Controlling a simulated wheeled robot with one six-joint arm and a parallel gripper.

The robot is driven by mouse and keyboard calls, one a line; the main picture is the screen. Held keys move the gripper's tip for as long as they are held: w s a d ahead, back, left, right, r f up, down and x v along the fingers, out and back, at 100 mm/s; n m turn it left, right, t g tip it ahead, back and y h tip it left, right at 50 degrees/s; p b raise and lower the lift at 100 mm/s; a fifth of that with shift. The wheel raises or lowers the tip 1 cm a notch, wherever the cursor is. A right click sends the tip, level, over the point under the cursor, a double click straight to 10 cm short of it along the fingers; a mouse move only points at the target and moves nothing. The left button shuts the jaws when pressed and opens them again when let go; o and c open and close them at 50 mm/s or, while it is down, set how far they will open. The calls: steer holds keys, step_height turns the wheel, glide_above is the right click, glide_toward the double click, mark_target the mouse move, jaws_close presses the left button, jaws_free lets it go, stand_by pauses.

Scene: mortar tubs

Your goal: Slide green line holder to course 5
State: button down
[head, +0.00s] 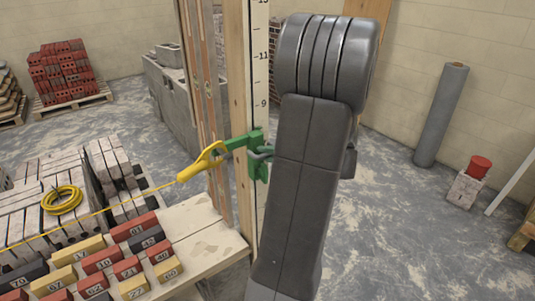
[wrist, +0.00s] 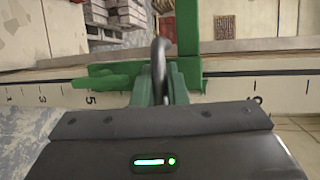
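The green line holder (head: 256,140) sits on a numbered upright staff (head: 260,60), below the 9 mark in the head view. In the wrist view the staff lies sideways, and the green line holder (wrist: 188,35) crosses it. Its left green arm lies beside the 5, and the marks just right of the 5 are hidden. My gripper (wrist: 161,80) has its fingers close together around a dark bar at the holder. In the head view my arm hides most of my gripper. A yellow line end (head: 203,161) is hooked to the holder's left side.
Numbered bricks (head: 130,268) lie on a board at lower left, with a yellow coil (head: 62,200) on pale blocks behind. A timber post (head: 205,90) stands left of the staff. The yellow line runs left. A grey roll (head: 440,115) stands right; floor there is mostly clear.

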steer(key=shift+f, duration=0.1)
step_height(320, 180, down, 20)
steer(key=b, duration=1.8)
steer(key=shift+r+b, duration=0.2)
steer(key=shift+b, duration=0.2)
steer(key=c, duration=1.5)
jaws_free()
steer(key=shift+r, duration=0.1)
steer(key=shift+o, duration=0.2)
steer(key=v, duration=1.4)
steer(key=shift+a, duration=0.1)
